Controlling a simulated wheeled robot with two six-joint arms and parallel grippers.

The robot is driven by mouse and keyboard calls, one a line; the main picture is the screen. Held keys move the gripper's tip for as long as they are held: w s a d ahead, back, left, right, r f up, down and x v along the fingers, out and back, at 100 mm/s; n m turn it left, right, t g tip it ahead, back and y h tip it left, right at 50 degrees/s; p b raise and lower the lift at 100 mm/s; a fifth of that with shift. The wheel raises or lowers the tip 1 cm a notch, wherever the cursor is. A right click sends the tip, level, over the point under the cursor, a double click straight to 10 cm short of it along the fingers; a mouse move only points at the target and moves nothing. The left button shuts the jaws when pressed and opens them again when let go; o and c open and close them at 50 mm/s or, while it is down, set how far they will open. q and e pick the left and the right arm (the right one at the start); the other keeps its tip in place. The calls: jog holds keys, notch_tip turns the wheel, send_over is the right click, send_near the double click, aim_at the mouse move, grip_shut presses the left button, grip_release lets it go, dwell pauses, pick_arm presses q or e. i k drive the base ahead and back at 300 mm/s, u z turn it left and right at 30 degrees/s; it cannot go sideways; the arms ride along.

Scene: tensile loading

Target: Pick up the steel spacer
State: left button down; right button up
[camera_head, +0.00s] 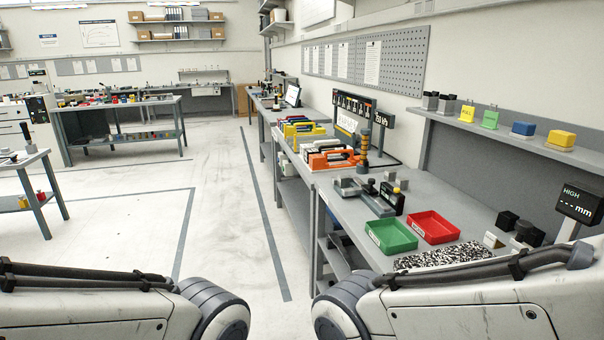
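I cannot tell for sure which thing is the steel spacer. A small pale metallic block (493,240) sits near the right end of the black-and-white speckled plate (442,255) on the right-hand workbench. Grey metal pieces (347,187) and a dark fixture with a yellow spot (392,196) stand further back on the same bench. My two arms show only as white links along the bottom edge. Neither gripper is in view, so I cannot see what they hold.
A green tray (391,235) and a red tray (433,227) stand on the bench. Orange and yellow holders (332,159) lie behind. Dark blocks (520,230) and a display (579,203) are at right. A shelf (520,140) carries coloured blocks. The floor (215,190) at left is clear.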

aim_at(344, 180)
jog(key=u, duration=0.4)
jog(key=i, duration=1.65)
jog(key=z, duration=0.3)
jog(key=i, duration=1)
jog(key=z, duration=0.4)
